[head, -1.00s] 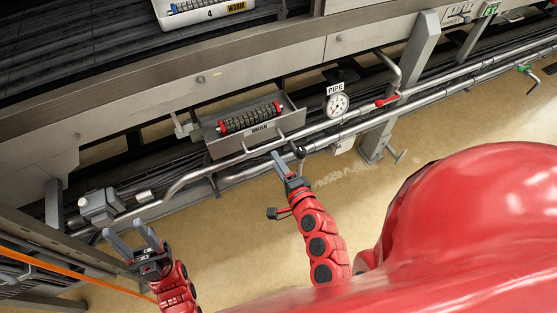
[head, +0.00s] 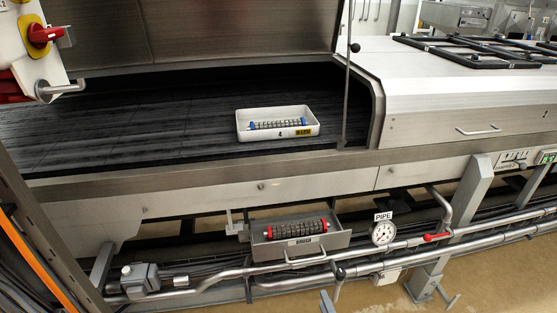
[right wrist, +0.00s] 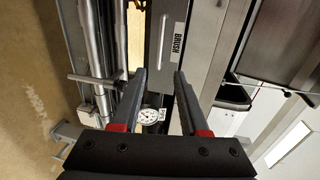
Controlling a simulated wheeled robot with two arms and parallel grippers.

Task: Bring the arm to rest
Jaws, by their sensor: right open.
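A dark roller brush with red ends (head: 297,230) lies in the drawer. My left gripper is not in view.
A white tray (head: 243,133) with a blue-ended brush stands on the dark belt (head: 150,135). Pipes (head: 215,282), a round PIPE gauge (head: 383,233) and a red valve handle (head: 437,237) run below the machine. A black-knobbed rod (head: 348,90) stands before the hood opening.

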